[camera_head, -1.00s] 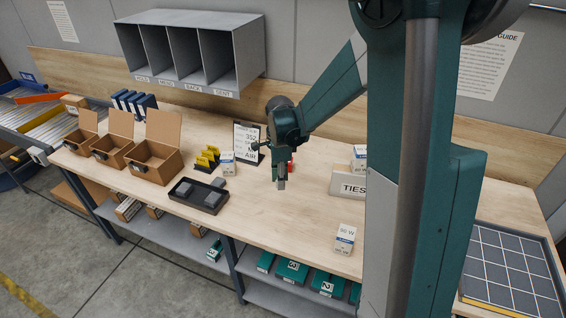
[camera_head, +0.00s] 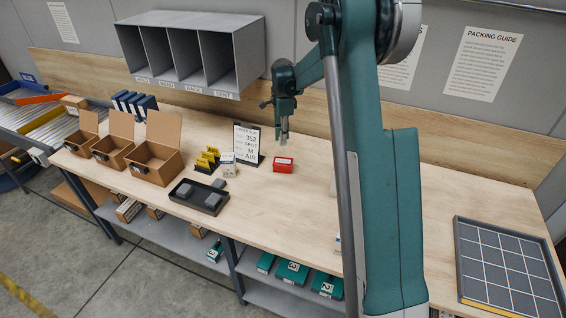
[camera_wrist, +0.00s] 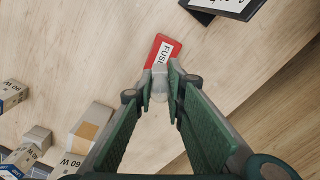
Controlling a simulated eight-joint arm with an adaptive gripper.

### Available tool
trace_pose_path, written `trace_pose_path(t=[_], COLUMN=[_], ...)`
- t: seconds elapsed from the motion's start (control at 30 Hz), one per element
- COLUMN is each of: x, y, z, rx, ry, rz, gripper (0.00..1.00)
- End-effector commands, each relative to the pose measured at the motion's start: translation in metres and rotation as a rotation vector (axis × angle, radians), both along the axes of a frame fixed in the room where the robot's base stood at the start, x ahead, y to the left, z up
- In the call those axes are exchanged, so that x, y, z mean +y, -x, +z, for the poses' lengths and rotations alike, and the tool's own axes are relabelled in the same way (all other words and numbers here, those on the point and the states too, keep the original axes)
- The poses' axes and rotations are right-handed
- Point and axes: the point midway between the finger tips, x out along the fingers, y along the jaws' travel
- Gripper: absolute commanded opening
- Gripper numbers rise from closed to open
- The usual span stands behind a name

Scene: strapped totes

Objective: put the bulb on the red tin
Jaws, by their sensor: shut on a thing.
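The red tin (camera_head: 284,165) lies on the bench in front of and to the right of the order sign. In the wrist view the tin (camera_wrist: 164,48) shows a white label reading FUSE, just beyond my fingertips. My gripper (camera_head: 284,139) points down, above and behind the tin in the head view. It is shut on a small pale, glassy thing (camera_wrist: 160,86), which I take to be the bulb; my fingers hide much of it. The held thing is apart from the tin in the head view.
The order sign (camera_head: 246,143) stands left of the tin, beside a small white carton (camera_head: 228,165). A black tray (camera_head: 198,196) is nearer the front edge. Boxes marked 60 W (camera_wrist: 72,160) show at lower left in the wrist view. Bench around the tin is mostly clear.

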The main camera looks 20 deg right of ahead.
Motion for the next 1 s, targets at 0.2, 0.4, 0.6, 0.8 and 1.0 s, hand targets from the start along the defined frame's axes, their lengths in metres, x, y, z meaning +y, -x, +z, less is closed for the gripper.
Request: trace_pose_path(t=[0.2, 0.4, 0.6, 0.8, 1.0], x=[-0.0027, -0.0026, -0.0026, -0.0028, -0.0028], y=[-0.0044, -0.0042, -0.0043, -0.0045, -0.0044], z=[0.0004, 0.0004, 0.0015, 0.0038, 0.0061], rx=[0.000, 0.000, 0.000, -0.001, -0.001], ry=[0.000, 0.000, 0.000, 0.002, 0.004], rz=[0.003, 0.003, -0.022, -0.123, -0.296], gripper=[0.00, 0.00, 0.00, 0.00, 0.00])
